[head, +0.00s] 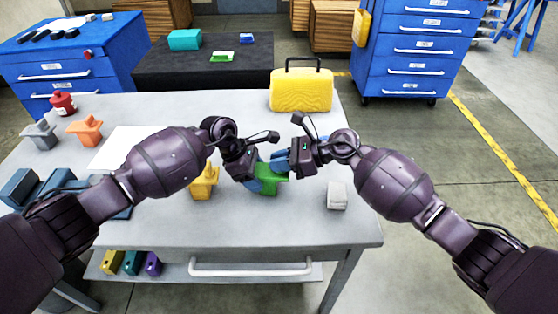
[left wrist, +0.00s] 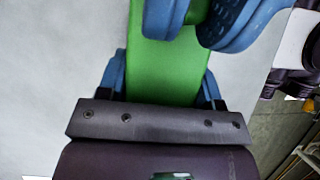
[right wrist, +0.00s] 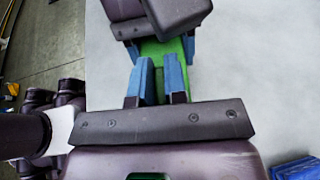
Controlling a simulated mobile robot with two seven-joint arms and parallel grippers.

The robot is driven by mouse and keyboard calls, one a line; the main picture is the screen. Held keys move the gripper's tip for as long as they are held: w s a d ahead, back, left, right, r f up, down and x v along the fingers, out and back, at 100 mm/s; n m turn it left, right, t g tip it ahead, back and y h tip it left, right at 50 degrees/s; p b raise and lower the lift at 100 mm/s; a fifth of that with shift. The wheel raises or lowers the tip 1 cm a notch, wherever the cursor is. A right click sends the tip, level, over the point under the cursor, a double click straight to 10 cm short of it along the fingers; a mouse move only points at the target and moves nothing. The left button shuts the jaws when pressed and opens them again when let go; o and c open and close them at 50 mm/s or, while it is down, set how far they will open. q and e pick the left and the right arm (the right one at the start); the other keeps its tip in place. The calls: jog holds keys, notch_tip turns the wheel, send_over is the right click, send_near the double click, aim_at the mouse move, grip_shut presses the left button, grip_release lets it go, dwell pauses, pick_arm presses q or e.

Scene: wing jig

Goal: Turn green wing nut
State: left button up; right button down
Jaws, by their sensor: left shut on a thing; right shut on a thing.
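The green wing nut jig (head: 268,186) stands near the middle of the grey table. My left gripper (head: 258,178) is shut on its lower green body, which also shows between the blue fingers in the left wrist view (left wrist: 165,65). My right gripper (head: 281,162) reaches in from the right, higher up, and is shut on the upper green part, the wing nut. In the right wrist view green (right wrist: 155,50) shows between and beyond the blue fingers. The fingers hide most of the wing nut, so its angle cannot be told.
A yellow jig (head: 204,184) stands just left of the green one. A pale grey block (head: 337,196) sits to the right. A yellow case (head: 301,91) stands at the back.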

pick_arm(q)
jog(key=shift+r, duration=0.2)
pick_arm(e)
jog(key=shift+d+f, duration=0.15)
jog(key=c, duration=1.2)
grip_release()
jog(key=shift+o, duration=0.2)
pick_arm(q)
jog(key=shift+f, duration=0.1)
pick_arm(e)
jog(key=v, duration=1.2)
pick_arm(q)
jog(key=shift+f, duration=0.25)
pick_arm(e)
jog(key=shift+f, duration=0.35)
pick_arm(q)
jog(key=o, duration=1.3)
jog(key=shift+c, duration=0.2)
